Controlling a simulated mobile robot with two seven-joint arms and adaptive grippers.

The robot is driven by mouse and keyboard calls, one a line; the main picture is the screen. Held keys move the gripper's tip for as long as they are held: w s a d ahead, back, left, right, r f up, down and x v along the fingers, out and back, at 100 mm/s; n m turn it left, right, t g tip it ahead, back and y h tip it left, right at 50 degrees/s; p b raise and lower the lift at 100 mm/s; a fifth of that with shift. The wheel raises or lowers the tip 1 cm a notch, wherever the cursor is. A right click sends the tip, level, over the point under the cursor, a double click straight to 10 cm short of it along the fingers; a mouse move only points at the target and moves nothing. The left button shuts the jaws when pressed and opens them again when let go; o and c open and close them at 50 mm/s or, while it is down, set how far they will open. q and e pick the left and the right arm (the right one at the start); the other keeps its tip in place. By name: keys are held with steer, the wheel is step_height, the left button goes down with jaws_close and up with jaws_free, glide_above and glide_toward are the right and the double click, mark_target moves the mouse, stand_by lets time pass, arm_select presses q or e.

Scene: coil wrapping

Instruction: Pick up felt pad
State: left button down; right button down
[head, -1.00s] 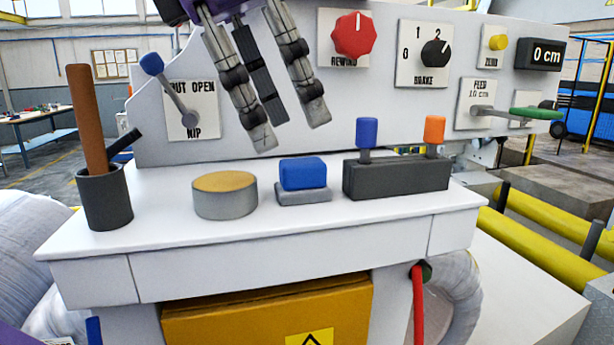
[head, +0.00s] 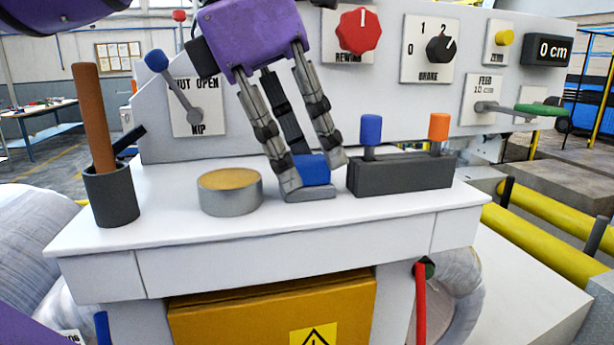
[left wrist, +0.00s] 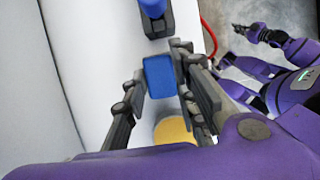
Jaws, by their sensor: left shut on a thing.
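The felt pad (head: 316,168) is a blue block on a thin grey base, and it sits on the white shelf. My left gripper (head: 313,177) comes down over it from above, with one finger on each side, shut on it. The fingers cover part of the pad in the head view. In the left wrist view the blue top (left wrist: 160,77) shows between the two fingers. The pad still appears to rest on the shelf. My right gripper (left wrist: 256,35) shows small at the upper right of the left wrist view; its opening is too small to judge.
A round tin with a tan top (head: 230,190) stands just left of the pad. A dark block (head: 402,176) with blue and orange pegs is close on the right. A dark cup (head: 111,196) holds a brown rod. The panel with knobs and levers rises behind.

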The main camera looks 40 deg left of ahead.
mark_target(302, 158)
arm_select(q)
step_height(302, 158, up, 10)
steer(key=b, duration=0.1)
stand_by(0.6)
steer(key=c, duration=2.2)
jaws_free()
steer(key=shift+c, duration=1.2)
